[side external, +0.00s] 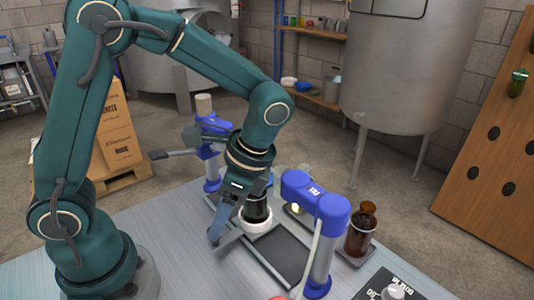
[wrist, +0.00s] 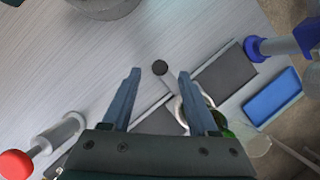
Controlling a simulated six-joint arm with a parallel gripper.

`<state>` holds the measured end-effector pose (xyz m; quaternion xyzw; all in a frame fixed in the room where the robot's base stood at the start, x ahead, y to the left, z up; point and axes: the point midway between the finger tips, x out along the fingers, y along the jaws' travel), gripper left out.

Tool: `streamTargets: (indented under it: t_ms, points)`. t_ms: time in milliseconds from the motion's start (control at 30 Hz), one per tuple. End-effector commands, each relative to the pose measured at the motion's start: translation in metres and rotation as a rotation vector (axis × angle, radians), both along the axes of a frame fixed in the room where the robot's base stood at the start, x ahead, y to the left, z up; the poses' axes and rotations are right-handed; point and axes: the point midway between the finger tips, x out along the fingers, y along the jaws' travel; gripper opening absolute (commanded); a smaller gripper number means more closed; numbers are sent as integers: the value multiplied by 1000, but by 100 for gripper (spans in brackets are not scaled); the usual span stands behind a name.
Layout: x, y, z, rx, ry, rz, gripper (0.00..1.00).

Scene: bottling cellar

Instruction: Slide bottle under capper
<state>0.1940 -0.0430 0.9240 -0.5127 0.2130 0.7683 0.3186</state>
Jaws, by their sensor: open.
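A dark green bottle (side external: 257,209) stands in a white ring (side external: 254,226) over a dark track (side external: 282,256). In the wrist view the bottle (wrist: 224,131) is mostly hidden behind my right finger. A grey bar with a black knob (wrist: 160,68) reaches out from the white ring (wrist: 203,98). My gripper (side external: 228,222) is low over the table beside the ring. In the wrist view my gripper (wrist: 159,73) is open, with the black knob between the fingertips; contact cannot be told. The blue capper (side external: 318,215) stands to the right of the ring, with a grey lever.
A brown bottle (side external: 361,230) stands on a small tray right of the capper. Another blue device (side external: 207,130) with a lever stands behind my gripper. A red knob (wrist: 15,164) shows at lower left in the wrist view. The table's left part is clear.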

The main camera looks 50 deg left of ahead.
Motion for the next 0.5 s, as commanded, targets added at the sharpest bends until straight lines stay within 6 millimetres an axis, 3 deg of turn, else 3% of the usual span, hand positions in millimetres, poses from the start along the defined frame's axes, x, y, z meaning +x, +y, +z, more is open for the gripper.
streamTargets:
  t_ms: [200,500]
  points:
    - [-8,7,-23,1,3,2,60]
    - [-9,9,-30,-1,-2,2,60]
